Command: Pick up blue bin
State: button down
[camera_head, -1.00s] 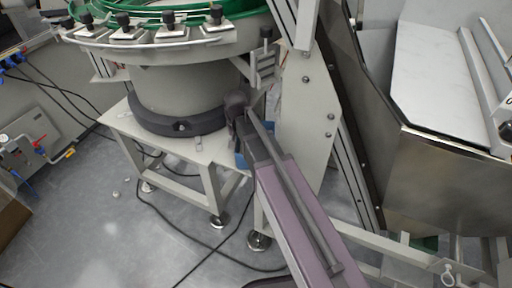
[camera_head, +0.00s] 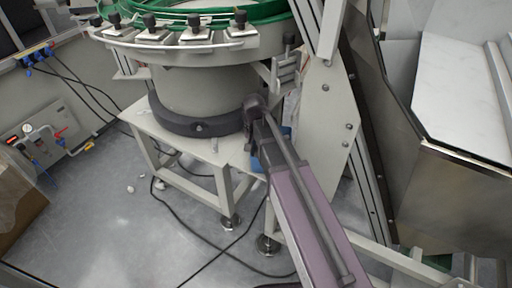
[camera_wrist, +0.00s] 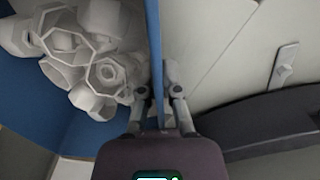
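The blue bin (camera_wrist: 90,146) fills the left of the wrist view, with several white hexagonal caps (camera_wrist: 107,72) inside it. One thin wall of the bin runs upright through the picture. My gripper (camera_wrist: 158,88) has one finger on each side of this wall, drawn in close to it. The fingers look shut on the wall; the tips are partly hidden. In the head view only small blue patches of the bin (camera_head: 257,163) show behind my arm, beside the feeder's stand, and my fingers are hidden.
A round bowl feeder (camera_head: 205,90) with a green top stands on a pale frame (camera_head: 185,148) left of my arm. A slanted post (camera_head: 327,110) and a metal hopper (camera_head: 465,185) stand close on the right. Cables (camera_head: 205,240) lie on the floor, which has open room at left.

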jog(key=shift+r+p, duration=1.6)
jog(key=shift+r, duration=0.15)
jog(key=s+a+r+p, duration=0.1)
jog(key=s+a, duration=0.7)
jog(key=s, duration=0.5)
jog(key=shift+s+a, duration=0.2)
jog(key=shift+s, duration=0.1)
jog(key=shift+r+p, duration=0.25)
jog(key=shift+p, duration=0.05)
